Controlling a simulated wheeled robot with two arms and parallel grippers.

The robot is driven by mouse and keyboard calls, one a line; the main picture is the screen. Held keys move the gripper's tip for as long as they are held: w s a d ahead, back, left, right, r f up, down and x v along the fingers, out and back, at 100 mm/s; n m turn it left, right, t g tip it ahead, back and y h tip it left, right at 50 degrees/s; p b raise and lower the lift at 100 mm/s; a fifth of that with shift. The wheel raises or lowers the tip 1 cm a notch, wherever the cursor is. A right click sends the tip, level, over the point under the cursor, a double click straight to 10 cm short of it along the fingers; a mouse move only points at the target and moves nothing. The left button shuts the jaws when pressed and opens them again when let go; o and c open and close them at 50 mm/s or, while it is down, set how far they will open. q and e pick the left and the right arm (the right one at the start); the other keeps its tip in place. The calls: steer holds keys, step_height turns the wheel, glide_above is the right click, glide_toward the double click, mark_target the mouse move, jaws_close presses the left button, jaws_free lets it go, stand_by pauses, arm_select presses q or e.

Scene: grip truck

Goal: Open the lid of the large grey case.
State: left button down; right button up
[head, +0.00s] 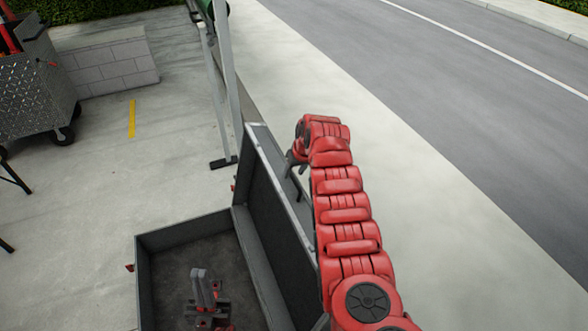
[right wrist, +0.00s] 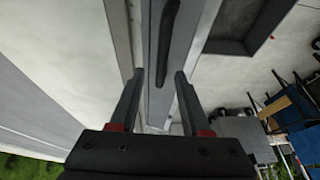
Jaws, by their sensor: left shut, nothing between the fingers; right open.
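The large grey case (head: 185,232) stands on the pavement at the bottom of the head view. Its lid (head: 268,205) is raised, standing steeply along the case's right side, and the dark interior is exposed. My left gripper (head: 202,275) is shut and empty, over or inside the case's open bottom half; its height is hard to tell. My right gripper (head: 296,178) is on the outer side of the lid, partly hidden behind it. In the right wrist view its fingers (right wrist: 159,73) are apart, with a grey strip of the case beyond them; contact cannot be told.
A metal stand (head: 225,90) with a foot stands just behind the case. A diamond-plate cart (head: 38,85) and a low block wall (head: 110,66) are at the back left.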

steer(key=shift+a+f, duration=0.1)
steer(key=shift+f, duration=0.2)
steer(key=shift+w, duration=0.1)
steer(key=shift+c, duration=0.3)
jaws_close()
stand_by(1.1)
